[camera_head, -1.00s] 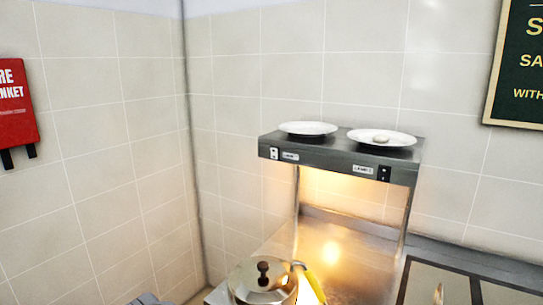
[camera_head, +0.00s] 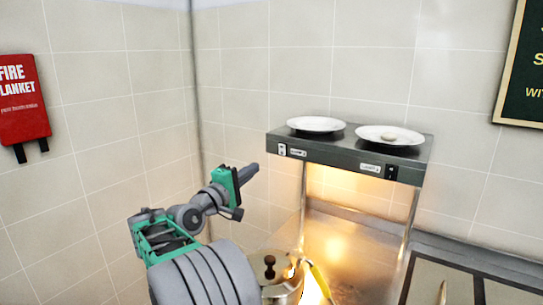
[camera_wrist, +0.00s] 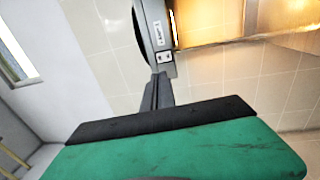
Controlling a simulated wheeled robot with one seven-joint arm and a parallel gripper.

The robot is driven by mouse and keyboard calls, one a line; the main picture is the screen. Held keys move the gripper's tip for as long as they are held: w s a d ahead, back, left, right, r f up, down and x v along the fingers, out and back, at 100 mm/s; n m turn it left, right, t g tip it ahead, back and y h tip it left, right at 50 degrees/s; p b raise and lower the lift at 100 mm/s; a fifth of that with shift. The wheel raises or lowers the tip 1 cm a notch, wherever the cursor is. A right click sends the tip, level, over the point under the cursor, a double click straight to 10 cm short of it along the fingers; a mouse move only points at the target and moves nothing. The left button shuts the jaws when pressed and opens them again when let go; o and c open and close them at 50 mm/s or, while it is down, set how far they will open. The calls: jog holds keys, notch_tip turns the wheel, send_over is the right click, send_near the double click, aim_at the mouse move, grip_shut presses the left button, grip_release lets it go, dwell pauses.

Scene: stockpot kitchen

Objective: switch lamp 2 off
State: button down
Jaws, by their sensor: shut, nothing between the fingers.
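The heat-lamp shelf (camera_head: 340,160) stands against the tiled wall, with a warm glow under it. Its front edge has two rocker switches with labels: a pale left switch (camera_head: 282,150) and a black right switch (camera_head: 391,172). The label writing is too small to read for certain, so I cannot tell which is lamp 2. My gripper (camera_head: 252,172) is shut and empty, to the left of the shelf and a little below the left switch. In the wrist view the fingers (camera_wrist: 158,84) point towards the pale switch (camera_wrist: 166,57), which shows just beyond the tips; contact cannot be told.
A red fire blanket box (camera_head: 22,100) hangs at left.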

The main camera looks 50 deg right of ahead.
aim_at(282, 147)
jog(key=d+p, duration=0.1)
jog(key=d, duration=0.3)
jog(key=d+r+p, duration=0.1)
jog(key=d+p, duration=0.1)
jog(key=d, duration=0.2)
jog(key=w+d+p, duration=0.1)
jog(key=d, duration=0.3)
jog(key=shift+d+r, duration=0.25)
jog(key=shift+r, duration=0.15)
jog(key=shift+w+d, duration=0.1)
jog(key=shift+d, duration=0.45)
jog(key=shift+f, duration=0.1)
jog(key=shift+w+p, duration=0.1)
jog(key=shift+p, duration=0.2)
